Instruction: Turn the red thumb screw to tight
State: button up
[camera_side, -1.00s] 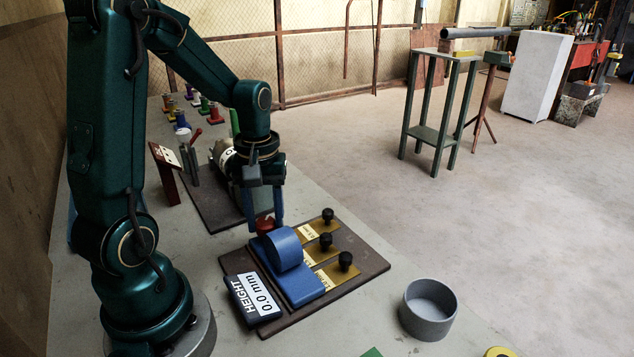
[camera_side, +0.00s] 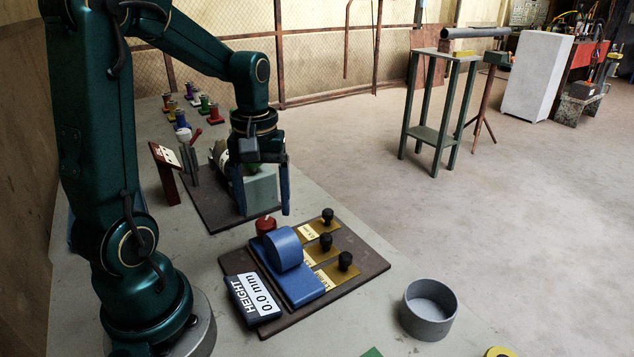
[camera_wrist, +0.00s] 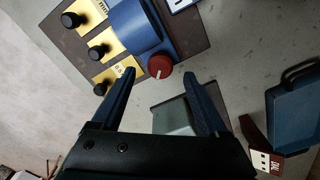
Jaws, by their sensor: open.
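The red thumb screw (camera_side: 266,225) stands at the back end of the blue gauge (camera_side: 287,252), which sits on a dark brown board. In the wrist view the red screw (camera_wrist: 161,67) shows a white line on its round face, beyond and between my fingertips. My gripper (camera_side: 263,212) is open, with nothing between its blue fingers. In the side view it hangs behind the red screw and higher, apart from it. It also shows in the wrist view (camera_wrist: 161,78). A display (camera_side: 257,297) beside the blue gauge reads "HEIGHT 0.0 mm".
Several yellow plates with black knobs (camera_side: 326,242) lie beside the gauge on the brown board (camera_side: 368,261). A grey cup (camera_side: 428,309) stands at the front right. A grey block (camera_side: 262,188) stands behind my gripper. Several coloured spools (camera_side: 204,103) stand at the far end.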

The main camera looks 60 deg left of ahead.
aim_at(265, 221)
jog(key=shift+r, duration=0.7)
jog(key=n, duration=0.3)
jog(key=shift+f, duration=0.15)
jog(key=shift+f+n, duration=0.25)
jog(key=shift+n, duration=0.05)
jog(key=shift+f, duration=2.3)
grip_shut()
